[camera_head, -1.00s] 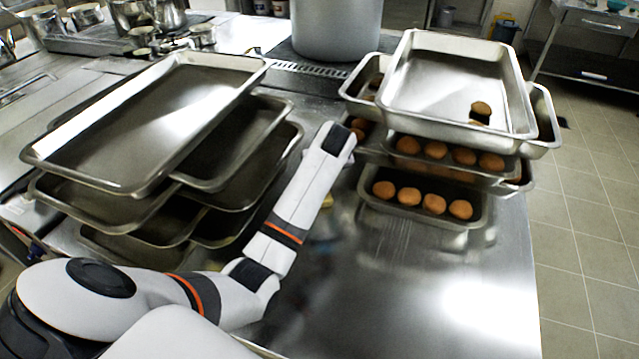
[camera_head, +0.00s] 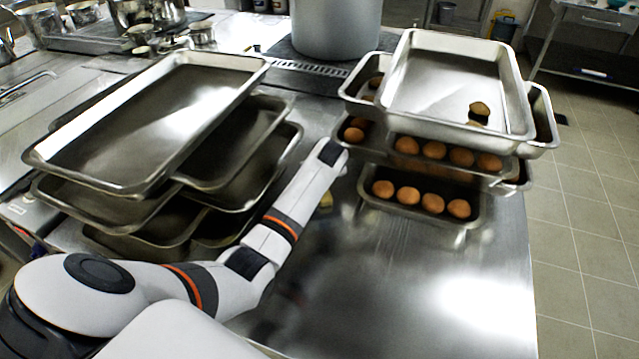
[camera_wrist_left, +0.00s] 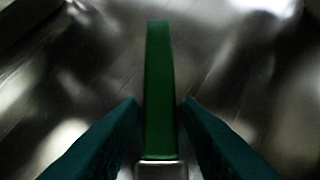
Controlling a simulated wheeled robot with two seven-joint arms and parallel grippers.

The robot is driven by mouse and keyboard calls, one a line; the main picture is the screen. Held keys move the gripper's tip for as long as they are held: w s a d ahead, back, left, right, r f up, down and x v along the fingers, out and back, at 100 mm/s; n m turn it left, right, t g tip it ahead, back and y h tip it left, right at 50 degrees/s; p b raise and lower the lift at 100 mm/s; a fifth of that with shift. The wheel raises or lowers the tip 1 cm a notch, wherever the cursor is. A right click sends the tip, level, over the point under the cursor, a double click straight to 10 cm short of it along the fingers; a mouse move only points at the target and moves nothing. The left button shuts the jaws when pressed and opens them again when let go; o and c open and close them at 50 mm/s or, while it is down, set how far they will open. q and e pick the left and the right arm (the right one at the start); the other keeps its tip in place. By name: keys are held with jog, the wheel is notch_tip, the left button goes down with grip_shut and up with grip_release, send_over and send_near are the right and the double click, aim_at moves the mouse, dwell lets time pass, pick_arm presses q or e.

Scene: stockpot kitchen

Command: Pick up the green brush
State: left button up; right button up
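The green brush (camera_wrist_left: 160,90) shows in the left wrist view as a long, narrow green bar running up the middle, with a pale metallic piece at its lower end. It lies over a dark, shiny metal surface. My left gripper (camera_wrist_left: 160,106) has its two dark teal fingers on either side of the bar. Narrow gaps show between the fingertips and the bar, so the gripper looks open and not touching it. In the head view my left arm reaches over the counter between the tray stacks; its fingers and the brush cannot be made out. My right gripper is not in view.
Stacked empty metal trays (camera_head: 150,120) stand left of my arm. Another tray stack (camera_head: 455,85), with round brown items in several trays, stands right. A large pot (camera_head: 335,30) is behind. The steel counter (camera_head: 400,290) is clear at the front right.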

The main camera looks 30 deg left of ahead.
pick_arm(q)
grip_shut()
